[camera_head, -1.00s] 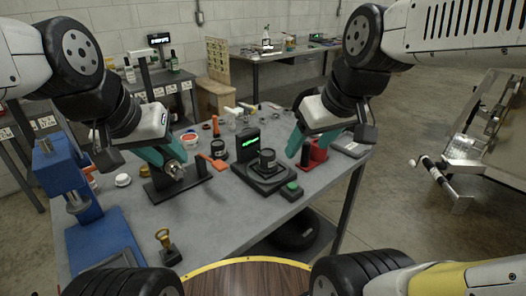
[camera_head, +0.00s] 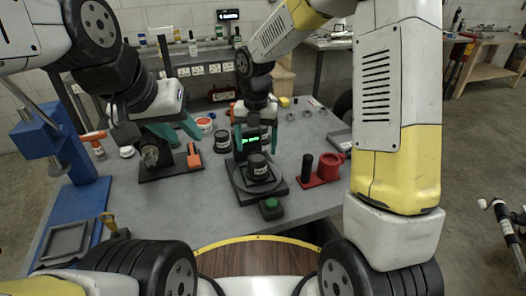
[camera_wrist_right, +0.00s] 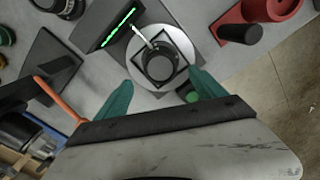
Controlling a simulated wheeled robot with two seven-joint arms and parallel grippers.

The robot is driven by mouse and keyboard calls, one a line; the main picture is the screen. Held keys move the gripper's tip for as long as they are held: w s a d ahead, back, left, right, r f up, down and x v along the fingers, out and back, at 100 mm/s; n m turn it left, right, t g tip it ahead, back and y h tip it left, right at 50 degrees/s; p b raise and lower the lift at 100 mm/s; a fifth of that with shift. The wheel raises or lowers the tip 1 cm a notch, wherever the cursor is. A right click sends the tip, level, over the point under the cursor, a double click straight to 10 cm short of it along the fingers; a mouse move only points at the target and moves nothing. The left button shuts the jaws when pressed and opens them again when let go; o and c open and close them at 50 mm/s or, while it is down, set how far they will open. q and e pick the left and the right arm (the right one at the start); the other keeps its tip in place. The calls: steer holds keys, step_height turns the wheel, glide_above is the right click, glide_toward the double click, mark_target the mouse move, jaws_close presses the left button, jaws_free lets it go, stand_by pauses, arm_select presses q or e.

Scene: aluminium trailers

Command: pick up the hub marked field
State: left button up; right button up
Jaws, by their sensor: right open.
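A black round hub (camera_head: 259,166) with a pale label sits on the round plate of a black stand with a green-lit display (camera_head: 252,142). The label is too small to read. My right gripper (camera_head: 256,143) is open and empty, above and behind the hub. In the right wrist view the same hub (camera_wrist_right: 159,66) lies ahead of the open teal fingers, apart from them. A similar black labelled cylinder (camera_head: 222,142) stands behind the stand, to its left. My left gripper (camera_head: 145,133) is open with its teal fingers spread, near a metal part on a black base (camera_head: 150,156).
A red block with a cup (camera_head: 328,168) and a black post stand right of the stand; a green button (camera_head: 270,205) is in front. An orange-handled tool (camera_head: 194,158) lies left. A blue press (camera_head: 50,140) is at far left. Clear grey tabletop (camera_head: 200,210) lies in front.

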mark_target(257, 158)
steer(key=shift+w+a+f, duration=0.1)
steer(key=shift+f, duration=0.35)
steer(key=f, duration=0.7)
steer(key=shift+w+d+f, duration=0.15)
steer(key=shift+d, duration=0.05)
steer(key=c, duration=1.7)
